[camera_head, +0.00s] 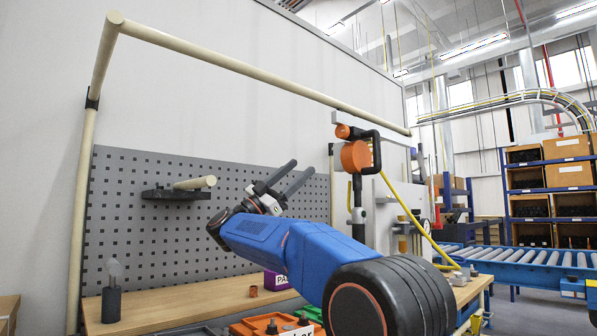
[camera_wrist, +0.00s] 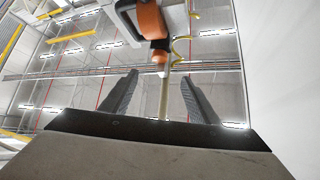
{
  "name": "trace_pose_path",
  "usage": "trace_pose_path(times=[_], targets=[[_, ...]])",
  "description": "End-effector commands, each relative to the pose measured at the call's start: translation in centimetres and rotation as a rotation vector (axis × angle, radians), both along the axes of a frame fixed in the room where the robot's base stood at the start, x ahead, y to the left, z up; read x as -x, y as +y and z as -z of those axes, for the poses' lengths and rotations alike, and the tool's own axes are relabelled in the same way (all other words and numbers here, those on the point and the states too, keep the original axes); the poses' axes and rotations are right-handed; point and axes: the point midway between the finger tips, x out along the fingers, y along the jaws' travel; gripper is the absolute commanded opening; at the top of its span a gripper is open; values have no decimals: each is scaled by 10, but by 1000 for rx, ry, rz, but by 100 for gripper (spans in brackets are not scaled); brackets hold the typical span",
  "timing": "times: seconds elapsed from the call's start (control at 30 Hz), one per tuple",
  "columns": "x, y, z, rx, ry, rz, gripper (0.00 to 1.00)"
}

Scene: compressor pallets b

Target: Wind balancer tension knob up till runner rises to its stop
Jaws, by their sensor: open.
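The balancer (camera_head: 355,156) is an orange drum in a black bracket, hanging under the pale overhead rail. A smaller orange round part (camera_head: 343,131) sits at its upper left; I cannot tell surely whether it is the tension knob. A dark tool with a light collar (camera_head: 358,200) hangs below; no separate runner is clear to me. My gripper (camera_head: 303,166) is open and empty, left of the balancer and apart from it in the picture, fingers pointing up and right. In the wrist view, the orange balancer (camera_wrist: 152,20) is at the top, beyond the open fingertips (camera_wrist: 160,77).
The pale tube frame (camera_head: 250,72) spans above. A grey pegboard (camera_head: 130,220) with a bracket holding a pale rod (camera_head: 195,183) stands behind. The bench (camera_head: 190,302) carries orange bins (camera_head: 270,325) and a purple box (camera_head: 276,281). A yellow hose (camera_head: 410,212) curves at the balancer's right.

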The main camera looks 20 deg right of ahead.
Motion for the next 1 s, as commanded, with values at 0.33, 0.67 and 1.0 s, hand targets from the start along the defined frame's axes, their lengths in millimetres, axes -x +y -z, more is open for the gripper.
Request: trace_pose_path(times=[0.33,0.67,1.0], targets=[[29,-16,-10,58,181,-4,55],[64,-29,1,160,450,0,55],[64,-40,-5,179,496,3,55]])
